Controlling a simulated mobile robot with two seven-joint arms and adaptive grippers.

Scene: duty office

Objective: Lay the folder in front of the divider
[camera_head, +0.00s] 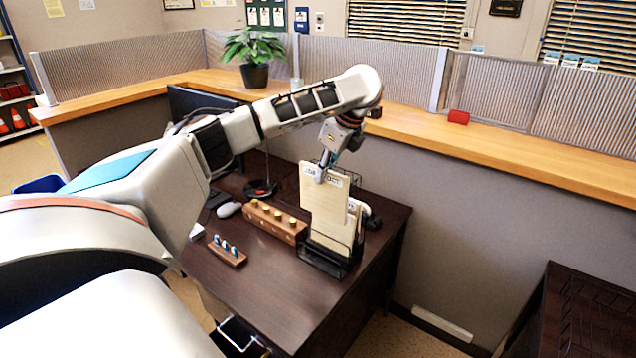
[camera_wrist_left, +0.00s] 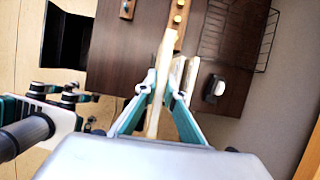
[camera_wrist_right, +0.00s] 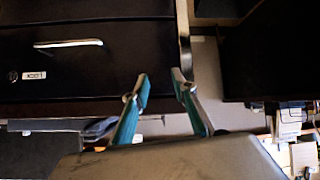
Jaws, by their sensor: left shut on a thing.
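A cream folder (camera_head: 322,205) with lettered tabs at its top stands upright over the black wire file rack (camera_head: 322,262) on the dark desk. My left gripper (camera_head: 325,168) is shut on the folder's top edge. In the left wrist view the folder (camera_wrist_left: 160,85) runs between the two fingers, with other pale folder edges (camera_wrist_left: 190,82) close beside it. I cannot tell whether its lower edge is inside the rack, nor which piece is the divider there. My right gripper (camera_wrist_right: 160,86) is open and empty in the right wrist view, in front of a dark drawer front (camera_wrist_right: 80,60).
Left of the rack are a wooden block with several knobs (camera_head: 275,222), a small holder with blue tops (camera_head: 227,250) and a white mouse (camera_head: 229,209). A black phone (camera_head: 372,219) is behind right. The desk's front (camera_head: 285,300) is clear.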

